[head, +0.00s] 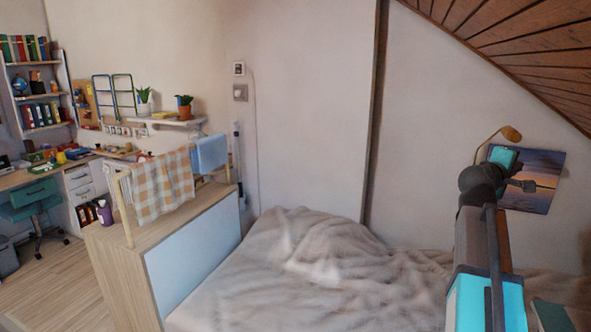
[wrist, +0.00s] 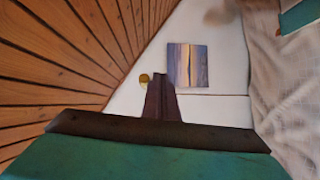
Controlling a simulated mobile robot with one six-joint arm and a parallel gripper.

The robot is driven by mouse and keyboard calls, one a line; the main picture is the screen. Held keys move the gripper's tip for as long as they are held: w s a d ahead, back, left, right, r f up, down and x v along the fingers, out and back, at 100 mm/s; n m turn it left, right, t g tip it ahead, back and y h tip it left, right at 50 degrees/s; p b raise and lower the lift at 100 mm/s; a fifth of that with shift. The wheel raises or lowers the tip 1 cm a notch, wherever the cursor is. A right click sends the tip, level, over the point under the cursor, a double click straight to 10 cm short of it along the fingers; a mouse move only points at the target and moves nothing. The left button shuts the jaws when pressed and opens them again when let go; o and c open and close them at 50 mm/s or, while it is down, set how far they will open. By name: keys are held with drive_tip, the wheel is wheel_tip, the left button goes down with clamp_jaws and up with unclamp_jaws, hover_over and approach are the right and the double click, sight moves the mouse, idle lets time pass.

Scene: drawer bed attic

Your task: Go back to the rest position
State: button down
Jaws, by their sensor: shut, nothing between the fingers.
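My gripper (wrist: 160,76) shows in the wrist view as two dark fingers pressed together, with nothing between them. It points toward the wall with the sunset picture (wrist: 187,65), apart from it. In the head view my arm rises at the right, in front of the bed (head: 290,275), and covers part of the wall and bedding.
The wall picture (head: 533,180) and a brass lamp (head: 511,133) are behind my arm. A sloped wooden ceiling (head: 530,45) comes down at the upper right. A wooden cabinet (head: 122,252) with a towel rail stands left of the bed. A desk and green chair (head: 36,205) are farther left.

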drive_tip(key=w+a+f+m+y, duration=0.15)
drive_tip(key=a+f, duration=0.25)
drive_tip(key=f, duration=0.5)
drive_tip(key=w+a+f+n+y, duration=0.1)
drive_tip(key=w+a+f+y, duration=0.2)
drive_tip(key=f, duration=0.5)
drive_tip(key=s+a+f+m+g+y, duration=0.1)
drive_tip(key=s+a+f+g+y, duration=0.1)
drive_tip(key=a+f, duration=0.85)
drive_tip(key=s+a+f+m+g+y, duration=0.1)
drive_tip(key=s+a+f+y, duration=0.15)
drive_tip(key=a+f, duration=0.85)
drive_tip(key=s+a+f+m+g+y, duration=0.1)
drive_tip(key=s+a+f+g+y, duration=0.35)
drive_tip(key=f, duration=1.05)
drive_tip(key=s+a+f+m+g+y, duration=0.1)
drive_tip(key=s+a+f, duration=0.45)
drive_tip(key=a, duration=0.25)
drive_tip(key=s+a+f+m, duration=0.1)
drive_tip(key=s+a+f, duration=0.3)
drive_tip(key=a+f, duration=0.3)
drive_tip(key=s+f+g, duration=0.2)
drive_tip(key=s+f, duration=0.6)
drive_tip(key=s, duration=0.4)
drive_tip(key=s+f+g, duration=0.3)
drive_tip(key=s+f, duration=0.6)
drive_tip(key=s, duration=0.4)
drive_tip(key=shift+d+g, duration=0.25)
drive_tip(key=shift+g, duration=0.1)
